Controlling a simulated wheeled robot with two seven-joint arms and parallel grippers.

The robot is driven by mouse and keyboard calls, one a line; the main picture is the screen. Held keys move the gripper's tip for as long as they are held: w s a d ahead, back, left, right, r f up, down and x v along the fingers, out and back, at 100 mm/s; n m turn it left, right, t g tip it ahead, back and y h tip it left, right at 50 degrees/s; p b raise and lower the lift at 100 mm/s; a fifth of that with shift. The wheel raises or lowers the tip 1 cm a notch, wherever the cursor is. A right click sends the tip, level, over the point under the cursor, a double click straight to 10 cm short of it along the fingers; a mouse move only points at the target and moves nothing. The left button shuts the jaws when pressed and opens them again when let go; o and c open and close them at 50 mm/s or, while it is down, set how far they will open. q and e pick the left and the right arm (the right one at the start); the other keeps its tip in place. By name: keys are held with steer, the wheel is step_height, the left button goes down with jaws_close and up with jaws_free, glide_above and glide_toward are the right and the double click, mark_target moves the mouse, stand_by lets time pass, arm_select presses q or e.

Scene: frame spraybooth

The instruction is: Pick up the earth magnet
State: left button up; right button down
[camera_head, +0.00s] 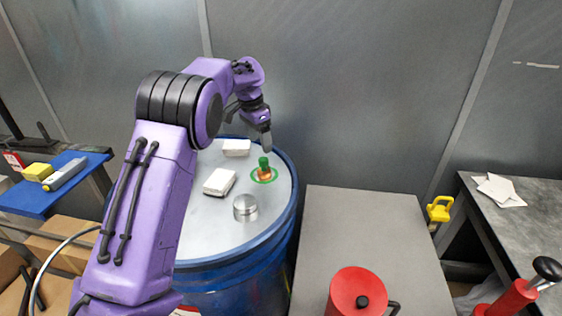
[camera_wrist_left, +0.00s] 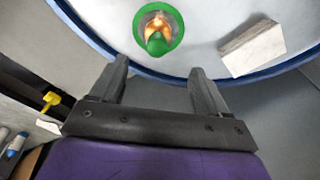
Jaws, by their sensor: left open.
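What I take to be the earth magnet (camera_head: 264,170) is a small copper-coloured piece with a green top. It stands inside a green ring on the pale lid (camera_head: 215,222) of a blue drum. In the left wrist view the magnet (camera_wrist_left: 155,41) shows ahead of the fingers, roughly midway between them. My left gripper (camera_head: 266,143) is open and empty, above and just behind the magnet in the head view. Its two fingers (camera_wrist_left: 157,76) are spread apart and do not visibly touch it. My right gripper is not in view.
On the lid stand a silver metal cylinder (camera_head: 245,208) and two white blocks (camera_head: 219,182), (camera_head: 236,147). A grey bench (camera_head: 362,235) with a red can (camera_head: 357,292) stands right of the drum. A grey wall panel (camera_head: 340,90) rises behind.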

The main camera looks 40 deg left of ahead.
mark_target(263, 158)
arm_select(q)
steer(key=shift+w+d+f, duration=0.1)
steer(key=shift+w+f, duration=0.3)
steer(key=shift+f, duration=0.45)
steer(key=shift+s+d+f, duration=0.1)
steer(key=shift+s+f, duration=0.5)
steer(key=shift+f, duration=0.35)
steer(key=shift+s+f+p, duration=0.15)
steer(key=shift+f+p, duration=0.2)
steer(key=f, duration=0.1)
steer(key=w+f+p, duration=0.1)
steer(key=f, duration=0.3)
steer(key=shift+w+d, duration=0.2)
steer(key=shift+w, duration=0.2)
steer(key=shift+f, duration=0.3)
steer(key=shift+s+r, duration=0.1)
steer(key=shift+s, duration=0.15)
steer(key=shift+w, duration=0.1)
steer(key=c, duration=1.3)
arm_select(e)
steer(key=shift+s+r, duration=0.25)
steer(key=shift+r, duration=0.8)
